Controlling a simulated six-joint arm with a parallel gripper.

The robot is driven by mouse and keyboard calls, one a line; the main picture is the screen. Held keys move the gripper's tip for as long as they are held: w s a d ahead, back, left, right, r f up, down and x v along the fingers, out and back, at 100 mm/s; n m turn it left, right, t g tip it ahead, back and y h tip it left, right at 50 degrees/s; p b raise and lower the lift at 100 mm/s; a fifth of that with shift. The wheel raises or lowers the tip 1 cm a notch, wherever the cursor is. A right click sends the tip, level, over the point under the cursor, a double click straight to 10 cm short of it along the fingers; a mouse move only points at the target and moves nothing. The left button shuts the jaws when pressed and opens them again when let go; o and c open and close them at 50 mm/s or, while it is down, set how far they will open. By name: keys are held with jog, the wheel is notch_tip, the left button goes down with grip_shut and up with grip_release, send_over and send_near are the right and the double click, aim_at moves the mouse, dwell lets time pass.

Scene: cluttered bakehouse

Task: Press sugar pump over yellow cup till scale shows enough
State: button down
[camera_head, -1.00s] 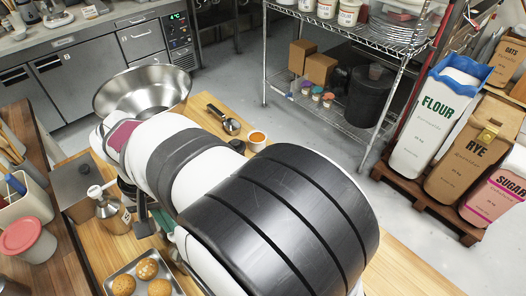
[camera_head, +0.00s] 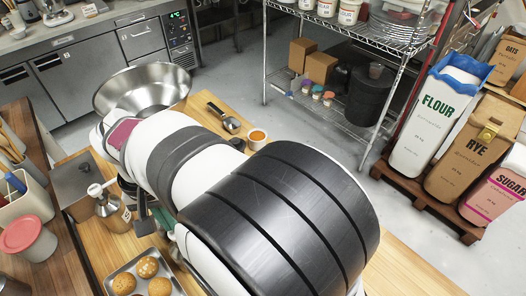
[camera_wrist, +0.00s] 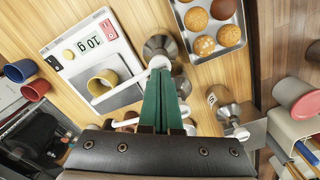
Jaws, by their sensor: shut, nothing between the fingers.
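In the wrist view, the yellow cup (camera_wrist: 103,80) stands on the plate of a white scale (camera_wrist: 70,72). The scale's display (camera_wrist: 93,41) is seen upside down and seems to read 10 g. A steel pump bottle (camera_wrist: 160,46) stands beside the scale, its white head right at my fingertips and a white spout reaching over the cup. My gripper (camera_wrist: 160,74) has its green fingers closed together and holds nothing. Its tips are at or touching the pump head; I cannot tell which. My arm hides the cup and scale in the head view.
A second, labelled pump bottle (camera_wrist: 232,112) stands right of my gripper; it also shows in the head view (camera_head: 113,215). A bun tray (camera_wrist: 188,46), a grey box (camera_head: 73,185) and a steel bowl (camera_head: 142,90) are nearby. Blue (camera_wrist: 19,70) and red (camera_wrist: 35,90) cups lie left.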

jog(key=shift+f, duration=0.15)
dwell(0.4)
jog(key=shift+f, duration=1.35)
jog(key=shift+r, duration=4)
jog(key=s+d+m+y, duration=0.1)
jog(key=s+d+m, duration=0.2)
jog(key=d, duration=0.8)
jog(key=s+d+m, duration=0.3)
jog(key=d, duration=0.8)
jog(key=s+d+f+m, duration=0.2)
jog(key=s+d, duration=0.2)
jog(key=s, duration=0.2)
jog(key=shift+s+d+f+m+y, duration=0.2)
jog(key=shift+s+m+y, duration=0.1)
jog(key=shift+y, duration=0.1)
